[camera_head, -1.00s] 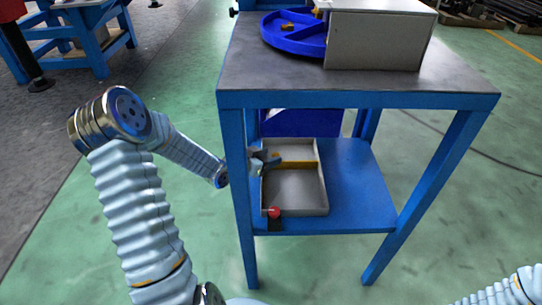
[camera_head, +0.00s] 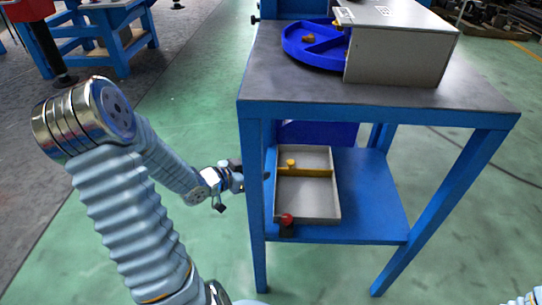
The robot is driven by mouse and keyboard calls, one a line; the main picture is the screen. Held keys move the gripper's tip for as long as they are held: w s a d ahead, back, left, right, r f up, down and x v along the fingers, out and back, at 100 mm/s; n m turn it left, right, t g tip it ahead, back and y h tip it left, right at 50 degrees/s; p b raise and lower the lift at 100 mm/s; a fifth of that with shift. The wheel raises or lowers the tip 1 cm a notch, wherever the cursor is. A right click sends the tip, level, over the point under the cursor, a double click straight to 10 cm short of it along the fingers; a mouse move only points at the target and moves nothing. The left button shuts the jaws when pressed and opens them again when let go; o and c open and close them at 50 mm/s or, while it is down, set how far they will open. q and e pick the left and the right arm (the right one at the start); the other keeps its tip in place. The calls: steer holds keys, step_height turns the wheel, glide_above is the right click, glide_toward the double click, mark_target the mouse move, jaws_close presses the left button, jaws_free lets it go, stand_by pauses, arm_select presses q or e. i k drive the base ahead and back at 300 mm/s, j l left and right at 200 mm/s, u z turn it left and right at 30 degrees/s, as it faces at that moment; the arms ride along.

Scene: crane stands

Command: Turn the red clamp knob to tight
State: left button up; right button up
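The red clamp knob (camera_head: 286,219) sits on a dark block at the front left corner of a grey tray (camera_head: 322,218) on the blue lower shelf. A yellow divider (camera_head: 315,172) with a yellow knob (camera_head: 291,163) crosses the tray. My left gripper (camera_head: 241,180) is at the left front table leg, above and left of the red knob and apart from it. The leg covers part of the gripper, so its finger opening is unclear. My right gripper is out of view; only a bit of my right arm shows at the lower right corner.
The blue table leg (camera_head: 257,235) stands between my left arm and the shelf. Above are the dark tabletop (camera_head: 300,88), a blue round tray (camera_head: 297,48) and a grey box (camera_head: 395,65). The shelf (camera_head: 375,200) is bare right of the tray.

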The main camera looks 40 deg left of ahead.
mark_target(287, 218)
steer(key=k+j, duration=0.15)
steer(key=j, duration=0.2)
steer(key=k+j, duration=0.15)
steer(key=j, duration=0.2)
steer(key=k+j, duration=0.15)
steer(key=j, duration=0.2)
